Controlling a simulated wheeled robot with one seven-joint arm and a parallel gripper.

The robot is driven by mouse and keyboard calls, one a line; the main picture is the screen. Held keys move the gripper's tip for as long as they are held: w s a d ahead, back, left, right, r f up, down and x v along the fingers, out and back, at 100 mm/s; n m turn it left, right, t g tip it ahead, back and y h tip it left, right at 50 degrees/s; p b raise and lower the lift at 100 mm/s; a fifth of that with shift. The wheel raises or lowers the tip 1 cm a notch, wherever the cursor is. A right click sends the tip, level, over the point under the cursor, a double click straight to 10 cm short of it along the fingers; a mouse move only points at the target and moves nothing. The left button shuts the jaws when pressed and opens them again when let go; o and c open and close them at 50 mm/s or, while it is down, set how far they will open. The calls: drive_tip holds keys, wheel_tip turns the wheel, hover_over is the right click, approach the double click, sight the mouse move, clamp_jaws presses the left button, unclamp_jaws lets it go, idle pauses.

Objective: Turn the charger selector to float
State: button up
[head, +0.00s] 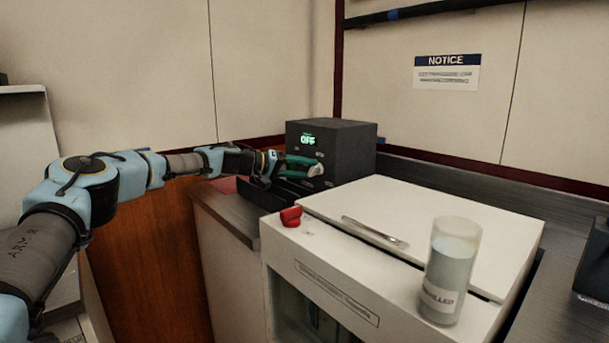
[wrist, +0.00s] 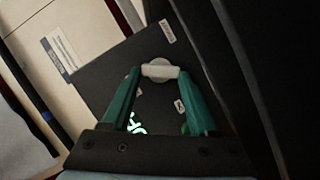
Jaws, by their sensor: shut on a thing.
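The charger is a dark box (head: 350,150) at the back of the counter, with a green display (head: 307,140) reading OFF in the head view. Its selector is a pale knob (wrist: 159,68) on the dark front face in the wrist view; it also shows small in the head view (head: 316,170). My gripper (wrist: 158,73) has green fingers, one on either side of the knob, shut on its grip bar. In the head view my gripper (head: 308,168) reaches the box from the left. Small labels surround the knob, too blurred to read.
A dark tray-like edge (head: 262,197) lies below my gripper. A notice (head: 447,72) hangs on the wall.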

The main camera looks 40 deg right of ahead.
drive_tip(key=shift+f+n, duration=0.1)
drive_tip(key=shift+n, duration=0.3)
drive_tip(key=o, duration=1.4)
